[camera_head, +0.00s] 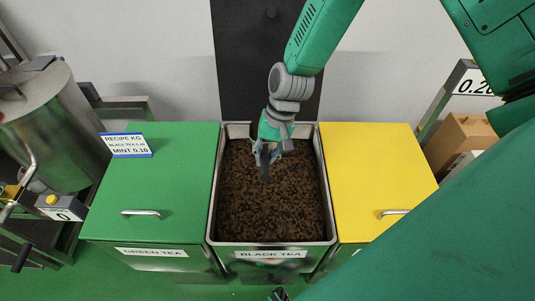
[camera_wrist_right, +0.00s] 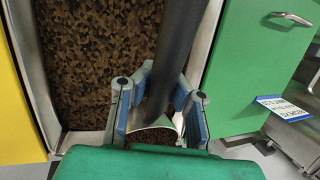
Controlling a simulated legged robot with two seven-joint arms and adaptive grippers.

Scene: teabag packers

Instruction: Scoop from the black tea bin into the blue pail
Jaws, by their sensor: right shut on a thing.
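The open black tea bin (camera_head: 328,215) stands in the middle of the head view, filled with dark brown leaves. My right gripper (camera_head: 268,152) is over the rear half of the bin, pointing down. It is shut on the dark handle of a scoop (camera_wrist_right: 178,50). The wrist view shows the gripper (camera_wrist_right: 160,105) with its fingers on both sides of the handle. A pale scoop rim shows between the fingers, with dark tea inside it. How full the scoop is cannot be told.
A closed green tea bin (camera_head: 178,182) adjoins on the left, with a recipe card (camera_head: 126,145) on its lid. A closed yellow bin (camera_head: 366,165) adjoins on the right. A metal drum (camera_head: 55,120) stands far left. A cardboard box (camera_head: 458,138) sits at the right.

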